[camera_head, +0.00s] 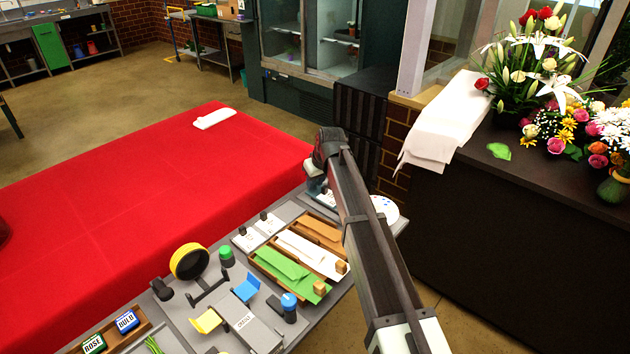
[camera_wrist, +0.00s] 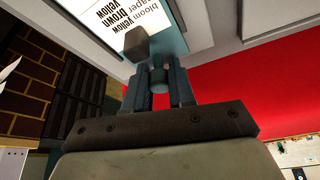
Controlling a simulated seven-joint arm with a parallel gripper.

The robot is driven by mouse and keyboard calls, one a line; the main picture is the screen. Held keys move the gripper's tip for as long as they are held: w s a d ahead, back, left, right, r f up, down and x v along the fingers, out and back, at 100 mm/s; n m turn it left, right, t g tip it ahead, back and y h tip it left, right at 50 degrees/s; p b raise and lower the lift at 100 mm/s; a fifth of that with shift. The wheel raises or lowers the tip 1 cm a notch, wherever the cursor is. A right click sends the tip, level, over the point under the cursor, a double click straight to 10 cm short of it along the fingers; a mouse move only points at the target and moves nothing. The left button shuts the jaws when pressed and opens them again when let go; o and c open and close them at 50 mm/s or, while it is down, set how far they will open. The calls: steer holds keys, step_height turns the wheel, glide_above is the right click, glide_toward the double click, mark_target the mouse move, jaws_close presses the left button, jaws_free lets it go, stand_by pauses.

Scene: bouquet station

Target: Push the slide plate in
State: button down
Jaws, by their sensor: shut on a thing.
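My gripper (camera_head: 316,186) is at the far right end of the grey work board, low over it and partly hidden by my arm. In the wrist view, its two blue-grey fingers (camera_wrist: 159,84) are shut on a small round knob (camera_wrist: 158,79). Beyond the fingers lies a teal-edged plate with a white printed card (camera_wrist: 112,22), whose text includes "bloom yellow" and "paper brown". A dark grey block (camera_wrist: 137,45) stands at the card's edge. Whether the knob belongs to the slide plate is not clear. The plate shows only partly in the head view.
Left of my arm, a wooden tray (camera_head: 253,262) holds green, white and brown folded papers. A red-covered table (camera_head: 140,190) lies behind; a dark counter (camera_head: 490,240) with flowers is to the right.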

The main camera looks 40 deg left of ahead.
steer(key=d, duration=0.8)
steer(key=shift+d, duration=0.2)
steer(key=c, duration=0.9)
jaws_free()
steer(key=shift+c, duration=0.2)
steer(key=v, duration=1.3)
steer(key=shift+r, duration=0.4)
